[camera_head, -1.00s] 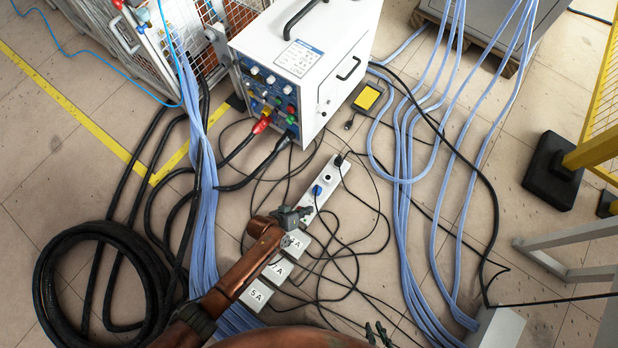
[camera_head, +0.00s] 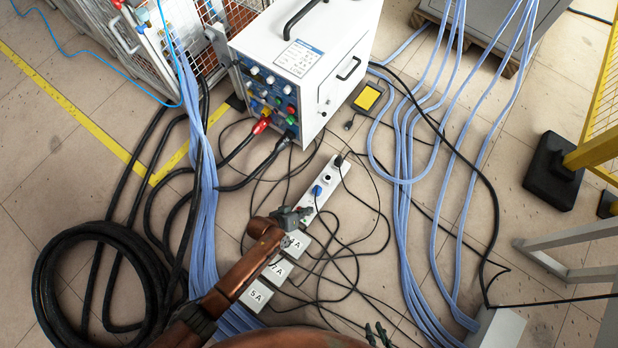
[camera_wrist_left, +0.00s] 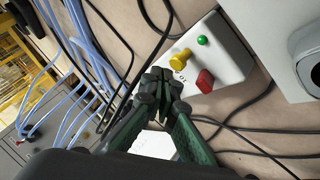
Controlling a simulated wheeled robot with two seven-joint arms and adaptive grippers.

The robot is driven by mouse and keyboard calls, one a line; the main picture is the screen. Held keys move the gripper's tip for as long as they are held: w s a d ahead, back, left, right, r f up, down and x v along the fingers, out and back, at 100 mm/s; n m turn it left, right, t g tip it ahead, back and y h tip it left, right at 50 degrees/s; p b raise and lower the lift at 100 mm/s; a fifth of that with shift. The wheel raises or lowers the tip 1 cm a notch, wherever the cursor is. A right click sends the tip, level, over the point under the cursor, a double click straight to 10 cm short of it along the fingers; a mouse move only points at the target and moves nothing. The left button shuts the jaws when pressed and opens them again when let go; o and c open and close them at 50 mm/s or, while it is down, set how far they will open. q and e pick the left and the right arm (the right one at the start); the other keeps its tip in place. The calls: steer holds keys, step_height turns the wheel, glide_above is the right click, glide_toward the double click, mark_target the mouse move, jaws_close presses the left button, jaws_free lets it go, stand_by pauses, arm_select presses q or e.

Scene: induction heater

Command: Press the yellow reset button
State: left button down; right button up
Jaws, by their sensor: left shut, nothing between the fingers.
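In the head view my left gripper (camera_head: 299,214) is over the near end of the white power strip (camera_head: 325,178), and I cannot make out the button there. My right gripper (camera_head: 377,334) shows only its dark fingertips at the bottom edge.
Loose black cables (camera_head: 350,245) lie around the strip. Labelled white blocks (camera_head: 256,294) lie by my left arm. A white heater cabinet (camera_head: 300,65) stands behind, with a yellow pedal (camera_head: 367,98) beside it. Blue hoses (camera_head: 405,190) run along the right.

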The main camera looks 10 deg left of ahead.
arm_select(q)
steer(key=shift+f, duration=0.35)
steer(key=shift+s+f+b, duration=0.15)
steer(key=shift+f+b, duration=0.15)
steer(key=shift+f, duration=0.65)
stand_by(0.9)
steer(key=shift+r, duration=0.1)
steer(key=shift+r+p, duration=0.8)
steer(key=shift+r, duration=0.5)
